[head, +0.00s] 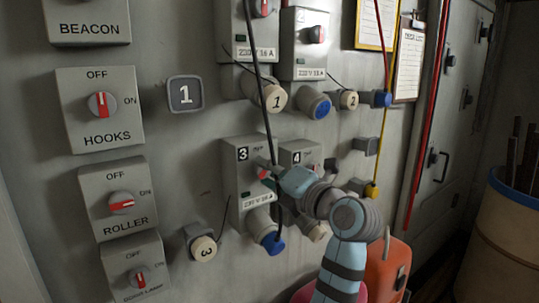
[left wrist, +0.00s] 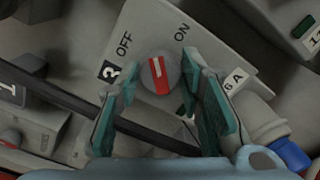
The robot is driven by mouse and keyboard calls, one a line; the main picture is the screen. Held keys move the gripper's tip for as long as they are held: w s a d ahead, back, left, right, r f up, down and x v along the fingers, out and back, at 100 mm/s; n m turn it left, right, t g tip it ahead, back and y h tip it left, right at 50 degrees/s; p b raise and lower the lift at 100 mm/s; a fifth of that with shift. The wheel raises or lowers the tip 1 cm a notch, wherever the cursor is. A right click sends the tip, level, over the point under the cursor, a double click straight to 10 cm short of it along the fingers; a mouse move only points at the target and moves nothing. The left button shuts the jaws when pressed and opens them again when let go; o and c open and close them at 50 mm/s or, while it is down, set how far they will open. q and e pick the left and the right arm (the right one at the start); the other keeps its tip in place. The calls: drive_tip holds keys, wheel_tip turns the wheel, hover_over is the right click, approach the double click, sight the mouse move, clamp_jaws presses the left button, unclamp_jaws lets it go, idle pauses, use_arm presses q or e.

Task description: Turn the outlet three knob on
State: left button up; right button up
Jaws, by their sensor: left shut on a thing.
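The outlet three box (head: 233,180) is grey, with a "3" label, on the wall panel. Its knob (left wrist: 158,74) is a round grey dial with a red bar, seen clearly in the left wrist view. The bar's pale end points between the OFF and ON marks. My left gripper (left wrist: 166,92) has one finger on each side of the knob and is shut on it. In the head view my left gripper (head: 268,172) reaches the box from the right and hides most of the knob. My right gripper is not in view.
A dark cable (head: 263,108) hangs down past outlet three. Outlet four (head: 298,152) is close on the right, partly behind my arm. A blue-ended plug (head: 272,243) sits below outlet three. HOOKS (head: 122,88) and ROLLER (head: 143,187) switches are on the left.

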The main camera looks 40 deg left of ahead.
use_arm(q)
drive_tip(key=shift+m+p, duration=4.3)
drive_tip(key=shift+p, duration=1.05)
drive_tip(key=o, duration=1.2)
drive_tip(key=shift+a, duration=0.1)
drive_tip(key=shift+c, duration=0.2)
